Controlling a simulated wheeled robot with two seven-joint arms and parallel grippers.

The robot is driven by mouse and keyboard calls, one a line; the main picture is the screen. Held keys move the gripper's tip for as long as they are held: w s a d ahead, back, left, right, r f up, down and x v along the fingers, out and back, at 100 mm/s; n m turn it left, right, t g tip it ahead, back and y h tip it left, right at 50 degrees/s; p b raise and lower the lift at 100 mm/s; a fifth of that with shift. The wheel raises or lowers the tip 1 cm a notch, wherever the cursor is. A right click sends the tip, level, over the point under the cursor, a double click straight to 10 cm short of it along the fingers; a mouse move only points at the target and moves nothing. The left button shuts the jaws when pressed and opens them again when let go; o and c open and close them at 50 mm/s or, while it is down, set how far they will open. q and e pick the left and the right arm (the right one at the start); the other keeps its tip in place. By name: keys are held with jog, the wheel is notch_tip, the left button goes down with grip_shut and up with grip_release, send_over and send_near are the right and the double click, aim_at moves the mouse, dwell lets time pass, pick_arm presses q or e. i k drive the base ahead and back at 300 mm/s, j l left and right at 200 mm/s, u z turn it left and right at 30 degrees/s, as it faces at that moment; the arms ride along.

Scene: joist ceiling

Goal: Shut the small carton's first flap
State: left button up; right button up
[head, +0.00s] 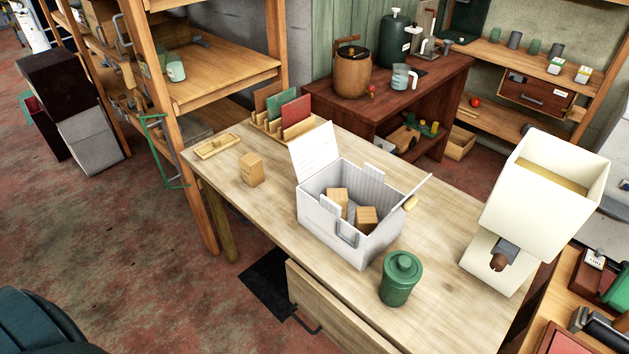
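The small white carton (375,247) stands open on the wooden table. A large flap (317,150) stands up at its left end, leaning outward. Small white tabs stand up at the front rim (330,206) and back rim (375,173). Two wooden blocks, one on the left (338,196) and one on the right (366,218), lie inside. Neither of my grippers is in view.
On the table (285,228) are a wooden block (251,169), a small tray (217,146), a rack with upright boards (283,122), a green lidded jar (401,278) close in front of the carton, and a large cream hopper (527,205) at right. Bare tabletop lies left of the carton.

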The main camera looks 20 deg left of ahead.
aim_at(311, 152)
jog(key=j+z, duration=0.25)
jog(key=z, duration=0.2)
jog(key=j+z, duration=0.3)
jog(key=z, duration=0.2)
jog(key=j+z, duration=0.15)
jog(key=j, duration=0.25)
jog(key=k+j+z, duration=0.15)
jog(key=j, duration=0.25)
jog(key=k+j+z, duration=0.15)
jog(key=j, duration=0.2)
jog(key=k+j+z, duration=0.15)
jog(key=j, duration=0.25)
jog(key=k+j, duration=0.15)
jog(key=j, duration=0.25)
jog(key=k+j, duration=0.15)
jog(key=j, duration=0.25)
jog(key=k+j, duration=0.15)
jog(key=j, duration=0.2)
jog(key=k+j+z, duration=0.1)
jog(key=j, duration=0.3)
jog(key=k+j, duration=0.2)
jog(key=j, duration=0.2)
jog(key=k+j, duration=0.15)
jog(key=j, duration=0.2)
